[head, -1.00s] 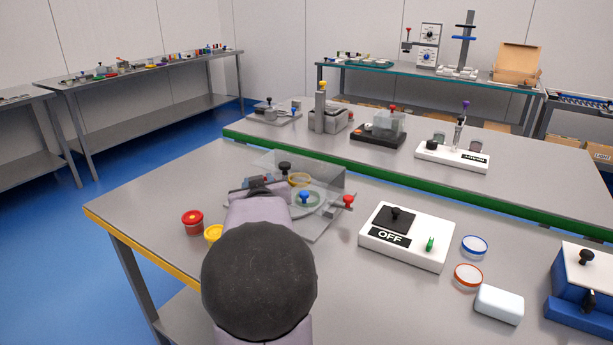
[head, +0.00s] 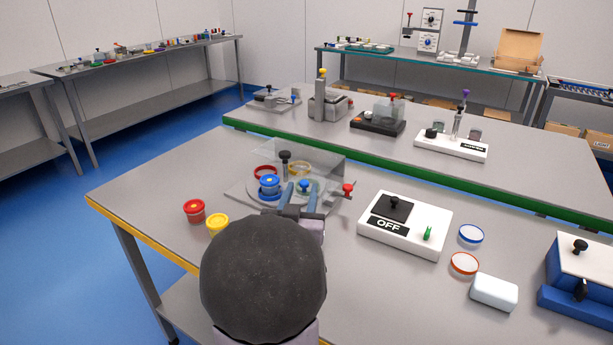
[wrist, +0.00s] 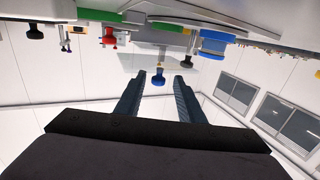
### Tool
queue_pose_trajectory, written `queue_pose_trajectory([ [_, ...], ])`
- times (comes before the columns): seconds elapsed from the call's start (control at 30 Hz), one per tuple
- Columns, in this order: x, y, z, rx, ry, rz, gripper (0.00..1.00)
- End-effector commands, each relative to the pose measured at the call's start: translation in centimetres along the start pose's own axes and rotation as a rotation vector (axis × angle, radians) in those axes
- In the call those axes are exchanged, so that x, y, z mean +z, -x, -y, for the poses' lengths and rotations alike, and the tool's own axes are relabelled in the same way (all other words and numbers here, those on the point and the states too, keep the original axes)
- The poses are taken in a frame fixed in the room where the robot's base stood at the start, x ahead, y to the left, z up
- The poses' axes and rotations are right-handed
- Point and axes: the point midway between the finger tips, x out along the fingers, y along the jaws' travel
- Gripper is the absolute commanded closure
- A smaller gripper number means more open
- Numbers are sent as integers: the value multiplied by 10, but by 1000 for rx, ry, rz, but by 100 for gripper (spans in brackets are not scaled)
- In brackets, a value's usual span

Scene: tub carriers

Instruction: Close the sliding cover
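The clear cover (head: 325,158) stands over part of a grey carrier (head: 240,194). A black knob (head: 285,157), a blue knob (head: 304,185) and a red knob (head: 347,190) are on this device; I cannot tell which is fixed to the cover. A blue tub (head: 269,185) sits at the carrier's left front, clear of the cover. Red (head: 265,170) and yellow (head: 299,167) rings mark places behind it. My gripper (head: 299,188) is open and empty at the carrier's front.
A red tub (head: 194,210) and a yellow tub (head: 217,224) stand left of my arm. A white OFF box (head: 405,225) is close on the right, with lids (head: 471,234) and a white block (head: 494,291) beyond. The far bench holds several other devices.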

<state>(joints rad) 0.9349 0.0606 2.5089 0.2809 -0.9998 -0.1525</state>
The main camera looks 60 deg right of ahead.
Motion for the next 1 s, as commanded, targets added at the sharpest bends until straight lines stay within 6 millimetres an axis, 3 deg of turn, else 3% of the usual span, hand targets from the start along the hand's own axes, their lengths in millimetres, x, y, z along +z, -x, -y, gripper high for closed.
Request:
queue_pose_trajectory([
  [0.33, -4, -6, -2, 9, -2, -14, 65],
  [0.8, -6, -60, -2, 9, -2, -16, 65],
  [1.0, -6, -70, -2, 8, -2, -17, 65],
])
